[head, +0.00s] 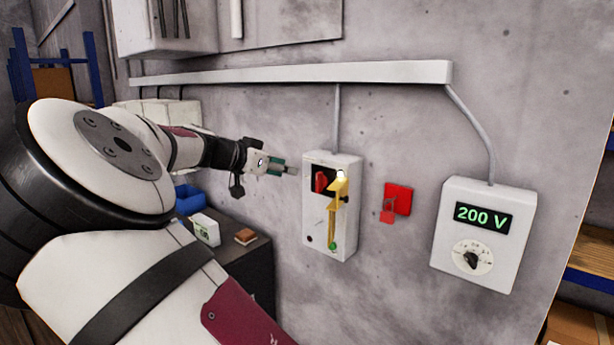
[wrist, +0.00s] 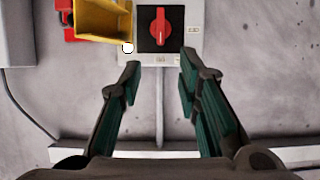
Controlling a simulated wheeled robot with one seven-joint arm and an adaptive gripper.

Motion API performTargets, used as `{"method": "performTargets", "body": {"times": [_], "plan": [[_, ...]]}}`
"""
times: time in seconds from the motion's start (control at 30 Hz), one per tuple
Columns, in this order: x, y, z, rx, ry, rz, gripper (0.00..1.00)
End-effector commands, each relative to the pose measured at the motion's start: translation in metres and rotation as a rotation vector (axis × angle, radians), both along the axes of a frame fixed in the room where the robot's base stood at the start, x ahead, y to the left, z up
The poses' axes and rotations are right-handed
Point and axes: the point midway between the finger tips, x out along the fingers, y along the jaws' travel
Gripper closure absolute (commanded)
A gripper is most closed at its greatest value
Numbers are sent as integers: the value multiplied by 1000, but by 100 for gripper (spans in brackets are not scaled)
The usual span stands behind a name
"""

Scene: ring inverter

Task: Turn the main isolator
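The main isolator is a light grey wall box (head: 348,238) with a red rotary handle (head: 320,181) on a black plate. In the wrist view the red handle (wrist: 160,27) lies beyond the fingertips, its white mark in line with the box's long side. A yellow flap or lever (head: 333,222) runs down the box beside the handle; it also shows in the wrist view (wrist: 100,18) at the upper left. My gripper (head: 288,170) is left of the box in the head view. Its fingers (wrist: 160,66) are apart with nothing between them, short of the handle.
A red plate with a padlock (head: 398,199) hangs right of the isolator. Further right is a meter box (head: 475,270) reading 200 V, with a dial. A dark cabinet (head: 258,262) stands at lower left. A cable duct (head: 290,73) runs above.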

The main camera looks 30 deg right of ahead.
Motion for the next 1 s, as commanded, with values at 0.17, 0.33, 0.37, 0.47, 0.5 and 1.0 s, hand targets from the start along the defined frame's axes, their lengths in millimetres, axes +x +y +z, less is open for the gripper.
{"method": "performTargets", "body": {"times": [0.17, 0.33, 0.37, 0.47, 0.5, 1.0], "plan": [[4, -12, -3, -7, -4, -4, 69], [13, -39, -15, -6, -4, -5, 69], [15, -44, -18, -6, -3, -6, 69], [21, -62, -25, -6, -4, -5, 69], [24, -69, -28, -5, -3, -5, 69], [43, -118, -51, -4, -5, 0, 69]]}}
